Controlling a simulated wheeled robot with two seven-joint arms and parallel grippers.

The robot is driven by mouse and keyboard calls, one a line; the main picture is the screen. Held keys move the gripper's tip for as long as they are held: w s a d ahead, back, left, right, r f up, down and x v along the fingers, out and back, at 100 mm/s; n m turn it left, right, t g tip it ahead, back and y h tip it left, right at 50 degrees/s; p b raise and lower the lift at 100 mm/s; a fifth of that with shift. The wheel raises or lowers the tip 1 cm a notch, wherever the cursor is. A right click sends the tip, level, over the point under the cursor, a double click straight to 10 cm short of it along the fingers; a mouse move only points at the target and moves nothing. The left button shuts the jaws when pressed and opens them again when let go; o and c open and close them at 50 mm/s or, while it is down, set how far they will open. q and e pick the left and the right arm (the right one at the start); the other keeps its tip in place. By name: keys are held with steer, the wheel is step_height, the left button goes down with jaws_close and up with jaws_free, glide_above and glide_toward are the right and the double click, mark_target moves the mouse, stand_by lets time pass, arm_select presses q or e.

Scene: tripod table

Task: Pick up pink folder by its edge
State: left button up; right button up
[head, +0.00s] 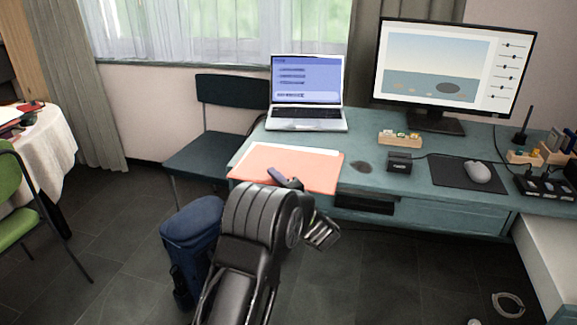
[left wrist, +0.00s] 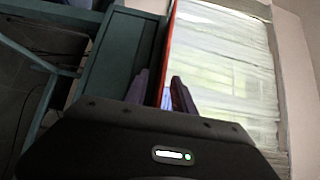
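The pink folder (head: 298,165) lies flat on the teal desk (head: 395,187), with white paper showing along its far edge. Its near edge reaches the desk's front edge. My left gripper (head: 287,180) is at that near edge, with a bluish-grey finger seen over the folder. In the left wrist view the folder shows edge-on as a thin red strip (left wrist: 167,60). The fingers of my left gripper (left wrist: 160,88) stand apart, one on each side of the strip, with the gap still visible. My arm hides part of the front edge. My right gripper is not in view.
An open laptop (head: 307,93) stands behind the folder. A monitor (head: 450,75), mouse (head: 479,172) and small boxes are to the right. Open floor lies in front of the desk.

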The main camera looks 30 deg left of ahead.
arm_select(q)
steer(key=shift+c, duration=0.2)
jaws_close()
stand_by(1.1)
